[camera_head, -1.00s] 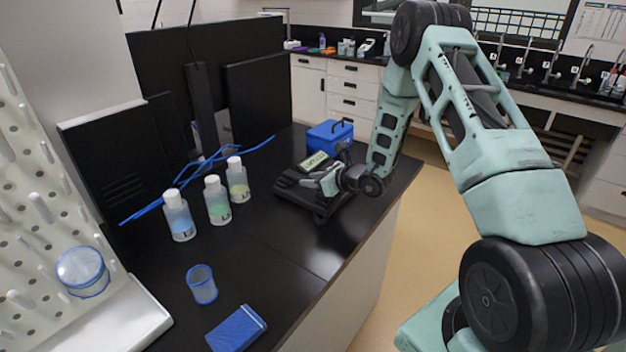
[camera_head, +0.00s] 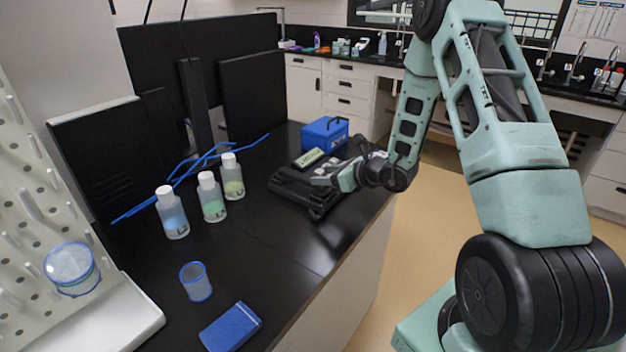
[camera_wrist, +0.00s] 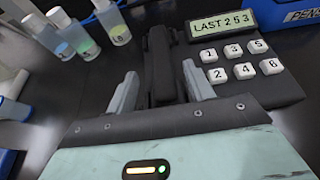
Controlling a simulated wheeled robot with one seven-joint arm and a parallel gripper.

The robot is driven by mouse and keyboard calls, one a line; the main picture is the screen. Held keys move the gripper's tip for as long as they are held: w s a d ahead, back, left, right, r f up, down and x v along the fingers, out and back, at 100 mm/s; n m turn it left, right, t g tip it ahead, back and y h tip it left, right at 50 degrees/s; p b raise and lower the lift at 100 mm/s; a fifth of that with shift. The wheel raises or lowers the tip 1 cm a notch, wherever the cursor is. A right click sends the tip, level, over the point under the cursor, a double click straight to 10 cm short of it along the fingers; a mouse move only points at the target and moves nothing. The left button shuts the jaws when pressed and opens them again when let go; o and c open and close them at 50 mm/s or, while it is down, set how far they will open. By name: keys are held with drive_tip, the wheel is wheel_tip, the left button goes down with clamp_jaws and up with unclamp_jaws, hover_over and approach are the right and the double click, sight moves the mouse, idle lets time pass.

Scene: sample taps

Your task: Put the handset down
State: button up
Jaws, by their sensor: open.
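The desk phone (camera_head: 310,158) is black, with a lit display and white number keys. In the wrist view its display (camera_wrist: 237,22) reads "LAST 2 5 3". The black handset (camera_wrist: 161,62) lies along the left side of the phone, beside the keys, and seems to rest on the base. My gripper (camera_wrist: 160,90) is open. Its two grey fingers stand on either side of the handset's near part, with gaps visible. The handset's near end is hidden behind the gripper body. In the head view my gripper (camera_head: 346,178) is at the right side of the phone.
Three capped bottles (camera_head: 213,197) stand left of the phone, with blue cables (camera_head: 190,170) behind. A blue box (camera_head: 325,134) stands just behind the phone. A blue-rimmed cup (camera_head: 196,282) and a blue case (camera_head: 230,328) are nearer. The black bench between is clear.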

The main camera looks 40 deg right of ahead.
drive_tip(key=v, duration=0.5)
drive_tip(key=s+a+r+n+g+y, duration=0.25)
drive_tip(key=a+n, duration=0.25)
drive_tip(key=a, duration=0.4)
drive_tip(key=s+a+r+n+g+y, duration=0.2)
drive_tip(key=s+a+n+g, duration=0.25)
drive_tip(key=a, duration=0.35)
drive_tip(key=s+a+r+n+g+y, duration=0.25)
drive_tip(key=a+n, duration=0.35)
drive_tip(key=a, duration=0.3)
drive_tip(key=s+a+n+g+h, duration=0.1)
drive_tip(key=s+a+n+h, duration=0.2)
drive_tip(key=s+n, duration=0.6)
drive_tip(key=s+a+r+n+g+h, duration=0.1)
drive_tip(key=s+a+n+g+h, duration=0.1)
drive_tip(key=s+n+h, duration=0.6)
drive_tip(key=s+a+n, duration=0.1)
drive_tip(key=s+n, duration=0.1)
drive_tip(key=n, duration=0.5)
drive_tip(key=shift+s+a+r+b, duration=0.25)
drive_tip(key=shift+s+r+b, duration=0.05)
drive_tip(key=shift+b, duration=0.1)
